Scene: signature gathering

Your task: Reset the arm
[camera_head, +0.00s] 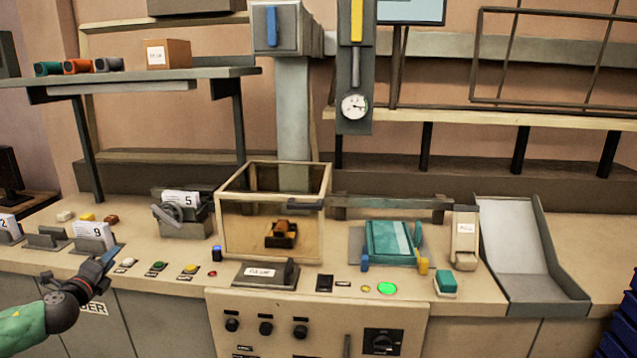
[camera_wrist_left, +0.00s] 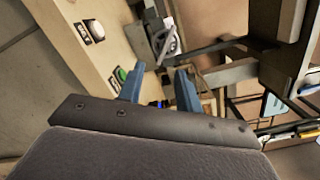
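My left gripper (camera_head: 110,257) is at the left of the head view, above the front edge of the bench near the row of buttons. In the left wrist view its two blue fingers (camera_wrist_left: 160,88) stand apart with nothing between them, so it is open and empty. The fingers look clear of the white button (camera_head: 128,262) and the green button (camera_head: 158,266); the green button also shows in the left wrist view (camera_wrist_left: 121,74). My right gripper is in neither view.
A clear case (camera_head: 232,238) with a small dark-and-orange object stands mid-bench. Card holders (camera_head: 93,237) are at the left, and a teal device (camera_head: 392,240) is right of the case. A grey chute (camera_head: 545,270) is at the right. A shelf (camera_head: 140,80) overhangs the left side.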

